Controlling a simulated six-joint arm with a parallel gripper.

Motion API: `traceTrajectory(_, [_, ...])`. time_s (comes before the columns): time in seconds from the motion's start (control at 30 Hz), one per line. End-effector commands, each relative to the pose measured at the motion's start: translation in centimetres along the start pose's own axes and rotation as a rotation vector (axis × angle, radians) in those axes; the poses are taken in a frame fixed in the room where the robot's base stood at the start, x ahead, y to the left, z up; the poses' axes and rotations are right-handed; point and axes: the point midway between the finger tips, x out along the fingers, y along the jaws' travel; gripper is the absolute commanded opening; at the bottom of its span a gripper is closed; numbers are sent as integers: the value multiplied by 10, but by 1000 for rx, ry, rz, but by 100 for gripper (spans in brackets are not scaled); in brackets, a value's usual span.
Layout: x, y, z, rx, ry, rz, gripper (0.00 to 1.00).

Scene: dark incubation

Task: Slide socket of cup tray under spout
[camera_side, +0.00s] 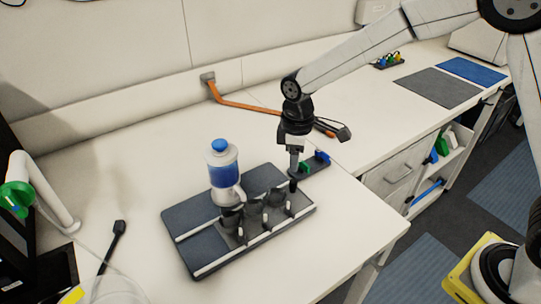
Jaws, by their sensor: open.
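The cup tray (232,234) is a grey plate with several dark cups in a row, lying on a dark board (186,218) with light rails. A dispenser bottle with a blue cap and blue liquid (222,170) stands over the tray's left end. Its spout (234,196) points down near the leftmost cup; whether it lines up with a socket I cannot tell. My gripper (294,178) is open and points down at the right end of the tray, close to the rightmost cup. Whether it touches the tray is unclear.
A small dark rack with green and blue items (314,163) sits just behind my gripper. An orange strip (246,104) lies along the back. A black handheld tool (117,230) lies at left. The table in front of the board is clear.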

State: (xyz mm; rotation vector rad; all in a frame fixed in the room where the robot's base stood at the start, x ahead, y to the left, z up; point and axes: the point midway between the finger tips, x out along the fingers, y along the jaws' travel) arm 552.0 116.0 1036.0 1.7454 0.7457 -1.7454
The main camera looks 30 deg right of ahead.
Motion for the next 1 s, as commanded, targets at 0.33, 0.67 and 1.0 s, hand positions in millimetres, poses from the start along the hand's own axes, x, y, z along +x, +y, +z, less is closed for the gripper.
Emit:
traceTrajectory(0.33, [29, 0, 1, 2, -2, -1, 43])
traceTrajectory(0.67, [66, 0, 1, 3, -1, 0, 43])
traceTrajectory(1.0, [77, 0, 0, 3, 1, 2, 43])
